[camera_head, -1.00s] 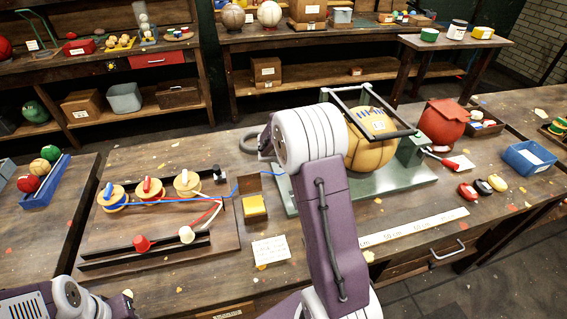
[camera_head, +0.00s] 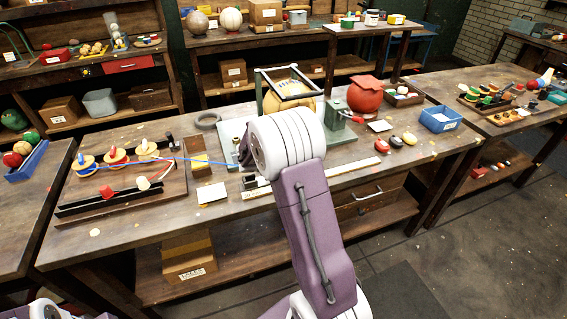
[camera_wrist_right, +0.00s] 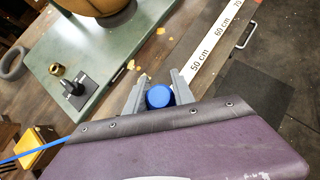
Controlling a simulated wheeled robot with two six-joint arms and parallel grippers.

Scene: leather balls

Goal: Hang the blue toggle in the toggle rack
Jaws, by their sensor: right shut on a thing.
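The blue toggle (camera_wrist_right: 159,97) shows end-on between the fingers of my right gripper (camera_wrist_right: 160,87), which is shut on it. In the head view my right arm hides this gripper and the toggle. The toggle rack (camera_head: 118,196) is a black rail along the board's near side. A red toggle (camera_head: 106,190) and a white toggle (camera_head: 143,183) sit at it. My left gripper is out of view.
A wooden tray with a yellow block (camera_head: 198,161) stands right of the board. A green plate (camera_wrist_right: 110,60) with a black stand (camera_wrist_right: 76,92) lies beyond my right gripper. A ruler strip (camera_wrist_right: 207,50) runs along the bench. A blue bin (camera_head: 440,118) stands farther right.

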